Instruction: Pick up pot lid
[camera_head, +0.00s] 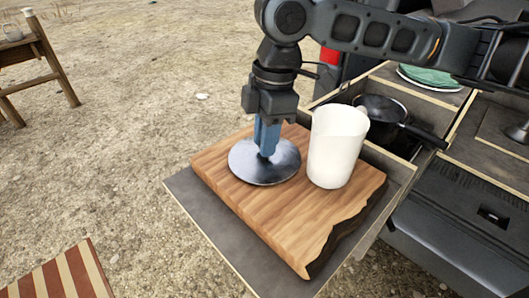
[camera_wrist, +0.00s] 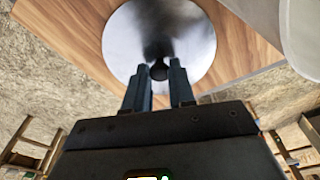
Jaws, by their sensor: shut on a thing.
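The pot lid (camera_head: 252,165) is a shiny round metal disc over the left part of a wooden board. In the wrist view the lid (camera_wrist: 125,45) shows its dark knob between my fingers. My gripper (camera_head: 266,150) points down at the lid's centre, with blue fingers shut on the knob. The gripper also shows in the wrist view (camera_wrist: 159,75). The lid looks level and at or very near the board; I cannot tell whether it touches. The knob is mostly hidden by the fingers in the head view.
The wooden board (camera_head: 290,225) lies on a grey pull-out surface (camera_head: 205,215). A white pitcher (camera_head: 336,150) stands on the board just right of the lid. Behind it, a dark pot (camera_head: 382,108) sits in a drawer compartment. A green-topped item (camera_head: 430,78) is at the back.

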